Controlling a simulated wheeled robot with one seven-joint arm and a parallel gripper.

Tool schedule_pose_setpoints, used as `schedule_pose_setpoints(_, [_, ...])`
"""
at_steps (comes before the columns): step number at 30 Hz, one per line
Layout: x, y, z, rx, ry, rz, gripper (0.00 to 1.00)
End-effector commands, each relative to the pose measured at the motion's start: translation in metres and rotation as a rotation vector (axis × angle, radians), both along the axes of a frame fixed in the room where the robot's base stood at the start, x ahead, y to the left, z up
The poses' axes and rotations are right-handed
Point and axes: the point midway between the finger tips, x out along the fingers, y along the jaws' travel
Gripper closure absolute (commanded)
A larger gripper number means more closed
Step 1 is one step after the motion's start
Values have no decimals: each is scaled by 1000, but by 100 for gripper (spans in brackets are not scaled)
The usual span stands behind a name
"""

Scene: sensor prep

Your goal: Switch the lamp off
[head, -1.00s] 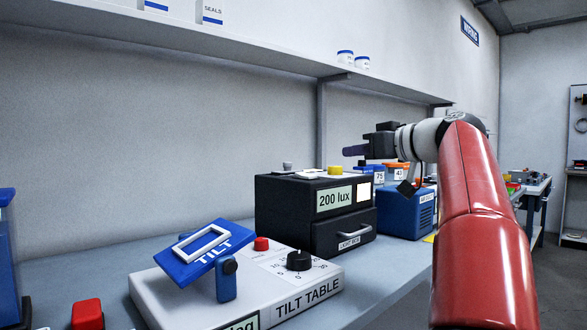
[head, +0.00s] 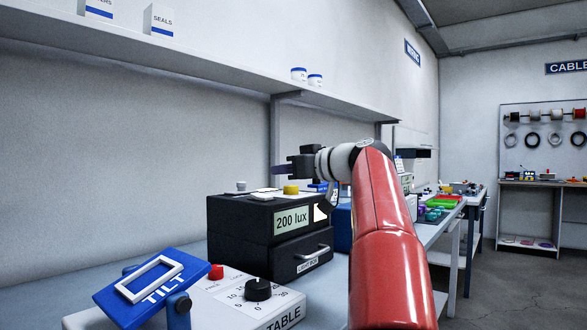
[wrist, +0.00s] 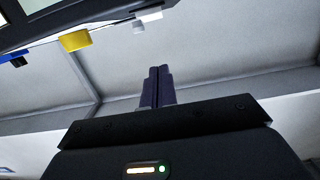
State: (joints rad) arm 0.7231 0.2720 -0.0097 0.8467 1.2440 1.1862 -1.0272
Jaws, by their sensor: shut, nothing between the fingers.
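The black light box (head: 232,232) stands on the bench and its display (head: 291,220) reads 200 lux. A yellow button (head: 291,189) and a grey knob (head: 241,186) stand on its top. A pale bright panel (head: 321,212) is at the right of its front. My gripper (head: 277,169) is shut and empty, just above the box top near the yellow button, with no contact visible. In the wrist view the shut fingers (wrist: 157,84) point past the yellow button (wrist: 75,40) and the grey knob (wrist: 152,15). What the fingers point at on the box is unclear.
The tilt table, with a blue tilting plate (head: 152,287), red button (head: 216,271) and black dial (head: 258,289), stands left of the light box. A shelf (head: 200,78) runs above. My red arm hides part of a blue box (head: 342,228) at right.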

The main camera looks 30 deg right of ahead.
Motion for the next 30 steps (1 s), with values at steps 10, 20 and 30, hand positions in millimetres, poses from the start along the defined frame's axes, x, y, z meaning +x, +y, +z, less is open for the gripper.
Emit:
schedule_pose_setpoints(10, [47,17,-28,1,3,0,100])
schedule_pose_setpoints(20, [50,18,-45,0,1,0,100])
schedule_pose_setpoints(30, [50,18,-48,0,0,0,100])
